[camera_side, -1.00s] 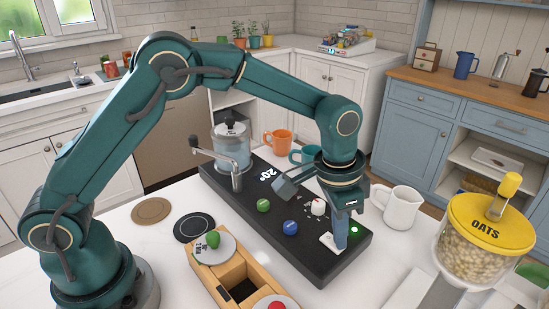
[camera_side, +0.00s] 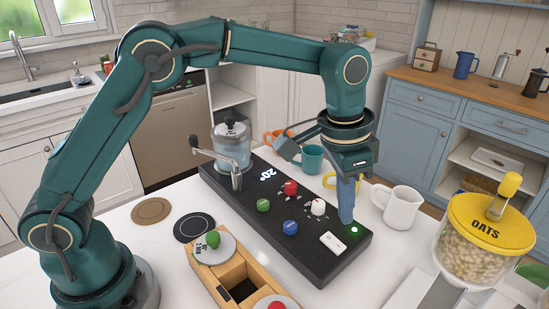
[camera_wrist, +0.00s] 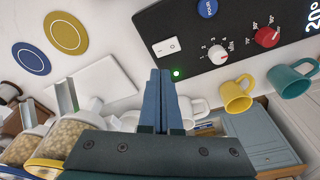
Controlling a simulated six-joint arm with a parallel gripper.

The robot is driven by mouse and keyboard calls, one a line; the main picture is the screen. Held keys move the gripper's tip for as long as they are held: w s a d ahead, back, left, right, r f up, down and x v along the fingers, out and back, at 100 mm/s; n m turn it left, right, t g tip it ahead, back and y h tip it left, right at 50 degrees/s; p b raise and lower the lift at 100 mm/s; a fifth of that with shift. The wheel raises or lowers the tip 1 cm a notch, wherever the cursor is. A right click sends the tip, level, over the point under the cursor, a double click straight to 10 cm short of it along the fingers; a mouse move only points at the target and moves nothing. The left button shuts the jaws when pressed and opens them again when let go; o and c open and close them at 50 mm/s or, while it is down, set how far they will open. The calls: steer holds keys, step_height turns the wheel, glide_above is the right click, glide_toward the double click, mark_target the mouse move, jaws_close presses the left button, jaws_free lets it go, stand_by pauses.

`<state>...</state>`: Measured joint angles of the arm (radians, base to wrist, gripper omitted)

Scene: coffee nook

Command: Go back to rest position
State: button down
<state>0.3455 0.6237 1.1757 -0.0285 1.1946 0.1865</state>
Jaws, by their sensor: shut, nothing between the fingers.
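My gripper (camera_side: 346,218) is shut and empty. In the side view its fingers point down above the right end of the black control panel (camera_side: 262,225), close to the lit green light (camera_side: 354,230). The white rocker switch (camera_side: 333,243) lies just left of the fingertips and looks apart from them. In the wrist view the shut fingers (camera_wrist: 161,75) show in the middle. The white switch (camera_wrist: 166,46) and green light (camera_wrist: 176,73) are beyond the tips, by the panel's corner.
A white pitcher (camera_side: 400,208) stands right of my gripper, with a yellow mug (camera_side: 329,181) and teal mug (camera_side: 312,158) behind the panel. The oats jar (camera_side: 485,240) is at the right. A wooden box (camera_side: 222,282) stands in front. The space above the panel is open.

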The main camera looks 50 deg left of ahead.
steer(key=shift+r, duration=0.4)
steer(key=s+a+r+n+t, duration=0.3)
steer(key=s+a+r, duration=0.4)
steer(key=a+r, duration=0.3)
steer(key=s+a+f+n, duration=0.1)
steer(key=s+f, duration=0.2)
steer(key=s, duration=0.2)
steer(key=s+a+f+n+t, duration=0.1)
steer(key=s+a+f+n, duration=0.1)
steer(key=s, duration=0.4)
steer(key=shift+f+y, duration=0.4)
steer(key=shift+f, duration=0.35)
